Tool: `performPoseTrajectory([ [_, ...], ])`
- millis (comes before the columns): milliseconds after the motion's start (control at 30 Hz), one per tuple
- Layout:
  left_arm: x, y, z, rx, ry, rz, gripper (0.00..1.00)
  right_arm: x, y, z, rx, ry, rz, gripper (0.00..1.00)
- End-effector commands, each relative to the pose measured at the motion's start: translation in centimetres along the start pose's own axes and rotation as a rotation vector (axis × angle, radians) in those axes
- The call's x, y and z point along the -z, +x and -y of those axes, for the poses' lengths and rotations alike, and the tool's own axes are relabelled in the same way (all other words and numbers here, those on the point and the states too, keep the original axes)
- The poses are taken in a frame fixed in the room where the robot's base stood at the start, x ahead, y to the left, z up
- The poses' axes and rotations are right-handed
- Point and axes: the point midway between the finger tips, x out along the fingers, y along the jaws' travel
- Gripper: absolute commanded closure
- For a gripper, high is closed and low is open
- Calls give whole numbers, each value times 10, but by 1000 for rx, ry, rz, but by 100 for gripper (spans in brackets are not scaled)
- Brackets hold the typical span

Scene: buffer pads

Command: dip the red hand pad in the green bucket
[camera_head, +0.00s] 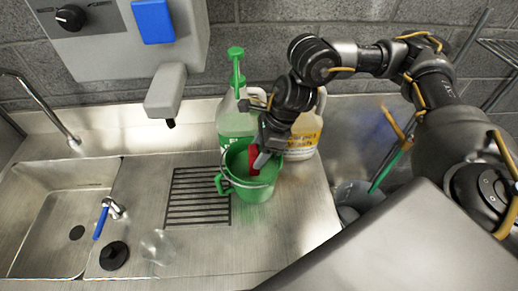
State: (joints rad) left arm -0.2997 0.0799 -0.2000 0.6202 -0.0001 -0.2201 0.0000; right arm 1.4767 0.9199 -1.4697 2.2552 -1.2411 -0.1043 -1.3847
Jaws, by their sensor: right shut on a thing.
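The green bucket (252,189) stands on the steel counter, partly on the right end of the black drain grate. The red hand pad (253,158) is at the bucket's mouth, inside the rim as seen from above. My right gripper (261,160) points down over the bucket and is shut on the red pad. The gripper hides part of the pad and part of the bucket's far rim. I cannot tell how deep the pad sits in the bucket. My left gripper is not in view.
A jug with a green pump (236,115) and a jug with a yellow label (305,135) stand right behind the bucket. A sink (60,210) with a faucet is at the left. A grey bin (358,194) is at the right. The counter in front of the bucket is clear.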

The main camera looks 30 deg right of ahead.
Motion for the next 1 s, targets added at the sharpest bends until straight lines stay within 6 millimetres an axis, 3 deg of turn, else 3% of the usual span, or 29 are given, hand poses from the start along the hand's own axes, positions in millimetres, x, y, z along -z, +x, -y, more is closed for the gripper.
performPoseTrajectory([
  [567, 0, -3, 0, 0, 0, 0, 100, -2, -4, 0, 1, 0, 1, 67],
  [1000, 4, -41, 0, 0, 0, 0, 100, -23, -56, 0, 1, -1, 1, 67],
])
